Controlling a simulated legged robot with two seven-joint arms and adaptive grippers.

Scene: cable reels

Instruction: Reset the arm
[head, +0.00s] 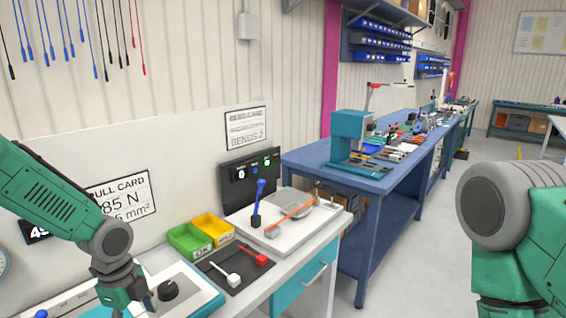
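My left arm comes in from the left edge and bends down at a grey joint. Only a green link and a grey joint of my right arm show at the right edge. My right gripper is out of view.
A green bin (190,241) and a yellow bin (214,229) stand on the bench. A dark mat (222,263) holds a white and a red piece. A white platform (292,237) bears a blue upright lever (258,203) and an orange rod. A blue workbench (310,163) stands beyond.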

